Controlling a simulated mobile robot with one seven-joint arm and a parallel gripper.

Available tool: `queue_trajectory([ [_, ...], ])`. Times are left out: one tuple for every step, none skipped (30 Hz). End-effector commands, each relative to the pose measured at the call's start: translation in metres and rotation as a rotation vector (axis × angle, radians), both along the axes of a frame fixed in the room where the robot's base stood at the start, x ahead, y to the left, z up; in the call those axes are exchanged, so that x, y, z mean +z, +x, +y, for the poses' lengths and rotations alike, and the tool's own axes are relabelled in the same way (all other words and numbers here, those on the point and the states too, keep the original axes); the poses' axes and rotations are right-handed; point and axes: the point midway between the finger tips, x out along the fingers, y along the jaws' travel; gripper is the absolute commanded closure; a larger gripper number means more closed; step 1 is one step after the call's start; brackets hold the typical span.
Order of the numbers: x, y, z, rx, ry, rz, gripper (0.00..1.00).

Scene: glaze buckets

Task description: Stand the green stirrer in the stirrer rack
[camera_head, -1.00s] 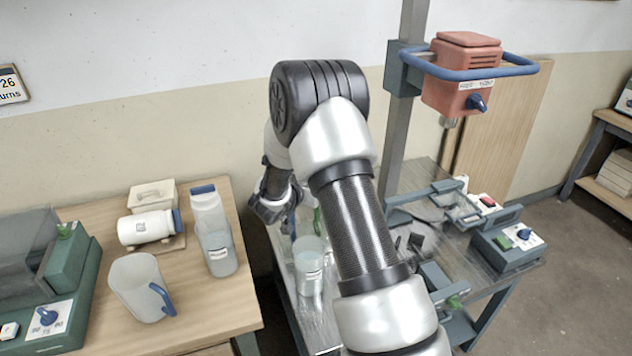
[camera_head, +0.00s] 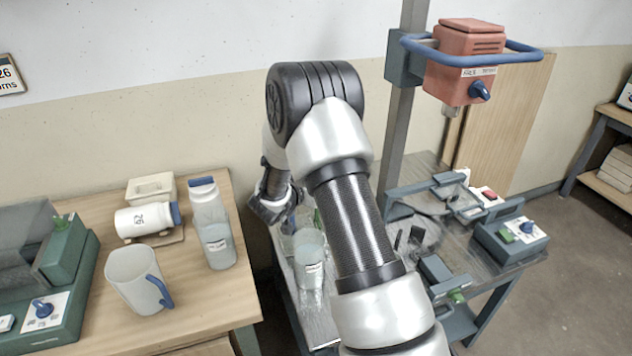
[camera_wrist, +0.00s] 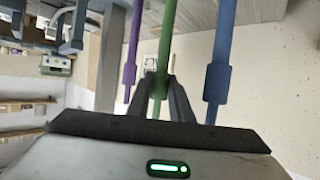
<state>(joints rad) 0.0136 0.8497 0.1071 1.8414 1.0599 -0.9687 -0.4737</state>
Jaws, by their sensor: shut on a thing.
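My gripper (camera_wrist: 160,88) is shut on the green stirrer (camera_wrist: 166,40) in the wrist view, with a finger on each side of its shaft. A purple stirrer (camera_wrist: 132,55) is to the left of it and a blue stirrer (camera_wrist: 222,50) to the right, both apart from the fingers. In the head view my gripper (camera_head: 272,205) is beyond my arm, above the far left part of the metal bench. The fingertips are hard to make out there. I cannot clearly make out the stirrer rack in either view.
A clear labelled beaker (camera_head: 309,270) stands on the metal bench (camera_head: 318,328) close to my arm. A red mixer head (camera_head: 464,65) hangs on a post at the right. The wooden table (camera_head: 215,300) on the left holds a jug (camera_head: 133,280), bottles and a green machine (camera_head: 65,270).

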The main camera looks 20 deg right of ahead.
Motion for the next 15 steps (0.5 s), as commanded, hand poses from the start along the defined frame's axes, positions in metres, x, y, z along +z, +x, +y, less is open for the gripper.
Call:
queue_trajectory([
  [-0.0022,0.0003,-0.0001,0.0,-0.001,-0.001,1.0],
  [-0.003,0.0003,0.0,0.0,-0.001,-0.001,1.0],
  [-0.0042,0.0003,-0.0001,0.0,-0.001,-0.001,1.0],
  [-0.0051,0.0003,0.0,0.0,-0.001,-0.001,1.0],
  [-0.0059,0.0003,0.0,0.0,-0.001,-0.001,1.0],
  [-0.0066,0.0004,0.0,0.0,0.0,-0.001,1.0],
  [-0.007,0.0004,0.0,0.0,0.0,-0.001,1.0],
  [-0.0072,0.0004,0.0,0.0,0.0,-0.001,1.0],
  [-0.0072,0.0004,0.0,0.0,0.0,-0.001,1.0],
  [-0.0071,0.0004,0.0,0.0,0.0,-0.001,1.0],
  [-0.007,0.0004,0.0,0.0,0.0,-0.001,1.0],
  [-0.0068,0.0004,0.0,0.0,0.0,-0.001,1.0],
  [-0.0068,0.0004,0.0,0.0,0.0,-0.001,1.0],
  [-0.0068,0.0004,0.0,0.0,0.0,-0.001,1.0],
  [-0.0068,0.0004,0.0,0.0,0.0,-0.001,0.79],
])
